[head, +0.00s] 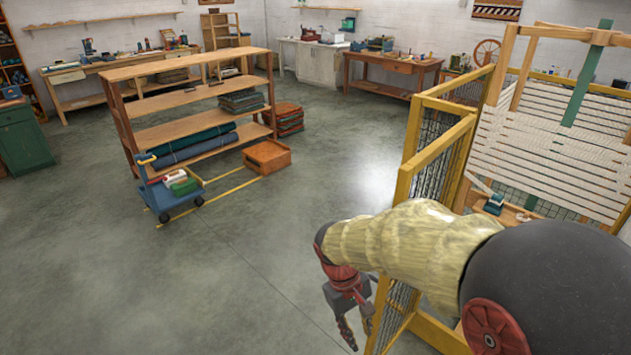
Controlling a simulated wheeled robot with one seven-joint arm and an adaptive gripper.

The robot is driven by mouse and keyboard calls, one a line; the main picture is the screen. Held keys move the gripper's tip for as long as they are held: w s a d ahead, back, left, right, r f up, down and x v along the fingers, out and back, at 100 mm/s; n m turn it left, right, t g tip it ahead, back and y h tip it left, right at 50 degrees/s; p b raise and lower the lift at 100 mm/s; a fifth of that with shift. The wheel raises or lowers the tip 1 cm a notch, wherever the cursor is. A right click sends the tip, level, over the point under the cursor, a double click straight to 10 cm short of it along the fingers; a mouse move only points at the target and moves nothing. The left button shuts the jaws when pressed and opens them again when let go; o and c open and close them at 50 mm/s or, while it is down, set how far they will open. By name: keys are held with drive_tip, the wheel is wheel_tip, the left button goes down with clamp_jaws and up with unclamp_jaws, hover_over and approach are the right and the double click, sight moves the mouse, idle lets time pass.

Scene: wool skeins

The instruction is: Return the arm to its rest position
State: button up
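My arm reaches in from the lower right of the head view, with a pale ribbed sleeve and a dark rounded shoulder. My gripper (359,330) hangs at its end, pointing down over the floor beside the yellow frame. Its two dark fingers look spread apart, with a gap between them, and I see nothing held there. The tip of one finger is partly against the yellow frame in the picture; I cannot tell whether they touch.
A yellow mesh-panelled frame (405,180) stands close right of my gripper, with a loom (545,130) behind it. A wooden shelf (185,100) and a blue cart (172,198) stand at the left. The concrete floor (240,270) between is clear.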

drive_tip(key=s+d+r+m+t+y, duration=0.1)
drive_tip(key=s+d+r+m+t, duration=0.1)
drive_tip(key=s+r, duration=0.5)
drive_tip(key=s+d+r+m+t+y, duration=0.1)
drive_tip(key=s+d+r+m+t, duration=0.2)
drive_tip(key=r, duration=0.7)
drive_tip(key=s+d+t, duration=0.2)
drive_tip(key=s+d, duration=0.2)
drive_tip(key=shift+s+m+y, duration=0.25)
drive_tip(key=shift+m+y, duration=0.05)
